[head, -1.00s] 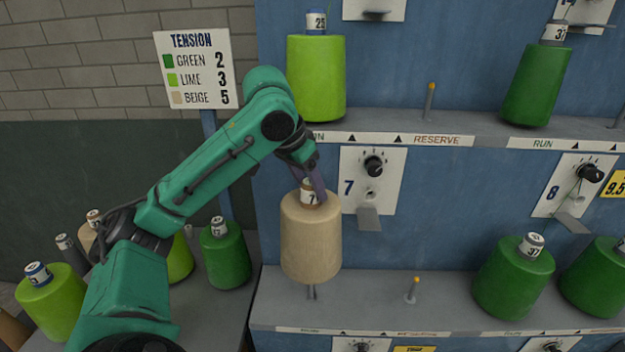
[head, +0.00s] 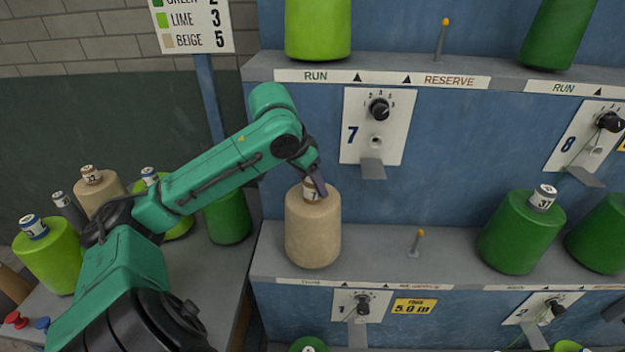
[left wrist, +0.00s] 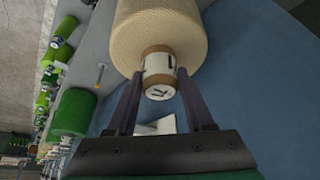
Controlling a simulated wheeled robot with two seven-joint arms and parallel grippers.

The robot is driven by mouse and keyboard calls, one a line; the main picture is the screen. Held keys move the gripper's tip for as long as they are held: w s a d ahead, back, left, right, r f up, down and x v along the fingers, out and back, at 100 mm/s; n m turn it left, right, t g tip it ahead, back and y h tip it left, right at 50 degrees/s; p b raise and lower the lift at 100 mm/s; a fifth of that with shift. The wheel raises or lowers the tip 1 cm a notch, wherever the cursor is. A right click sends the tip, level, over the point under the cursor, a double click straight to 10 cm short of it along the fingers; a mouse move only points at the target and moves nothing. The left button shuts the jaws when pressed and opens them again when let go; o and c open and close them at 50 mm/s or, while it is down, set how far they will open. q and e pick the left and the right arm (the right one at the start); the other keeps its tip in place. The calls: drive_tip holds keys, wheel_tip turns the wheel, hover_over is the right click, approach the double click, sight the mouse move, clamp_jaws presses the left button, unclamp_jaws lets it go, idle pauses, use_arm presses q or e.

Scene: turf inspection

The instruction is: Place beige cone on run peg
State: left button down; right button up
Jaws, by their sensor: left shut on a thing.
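The beige cone (head: 313,236) is upright at the left end of the middle shelf, above the left RUN label. No peg shows under it, and its base looks to be at the shelf; I cannot tell whether it touches. My left gripper (head: 318,186) is shut on the labelled tube at the cone's top. In the left wrist view, the fingers (left wrist: 156,102) lie on both sides of that tube, and the beige cone (left wrist: 160,30) is beyond. The run peg is hidden. My right gripper is not in view.
An empty reserve peg (head: 418,242) stands right of the cone. A dark green cone (head: 515,240) is further right. The unit 7 panel (head: 376,125) is above. Several cones, including another beige one (head: 98,190), stand on the left table (head: 205,270).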

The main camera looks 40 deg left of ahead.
use_arm(q)
drive_tip(key=shift+c, duration=1.4)
unclamp_jaws()
drive_tip(key=shift+s, duration=0.1)
drive_tip(key=shift+d, duration=0.1)
drive_tip(key=v, duration=1.2)
